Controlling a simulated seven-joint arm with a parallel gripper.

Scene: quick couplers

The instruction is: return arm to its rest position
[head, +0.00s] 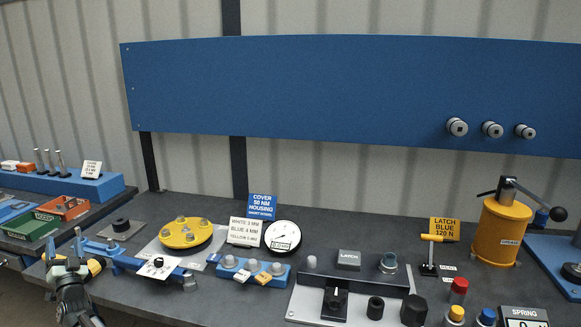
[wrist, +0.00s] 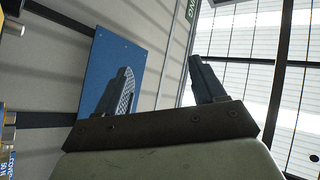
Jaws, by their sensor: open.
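My gripper (head: 65,245) is at the lower left of the head view, at the front edge of the workbench, with its fingers pointing up and away. In the wrist view my gripper (wrist: 163,80) shows two dark fingers spread apart with nothing between them. Beyond the fingers are the wall, part of the blue panel and bright windows, with the picture tilted. In the head view, whether the gripper touches the bench parts beside it is unclear.
The dark workbench (head: 215,293) carries a yellow flanged disc (head: 186,233), a blue coupler block (head: 250,270), a gauge (head: 282,236) and a yellow cylinder (head: 501,232). Green (head: 32,226) and orange (head: 63,207) bins stand at left. A blue panel (head: 300,85) hangs behind.

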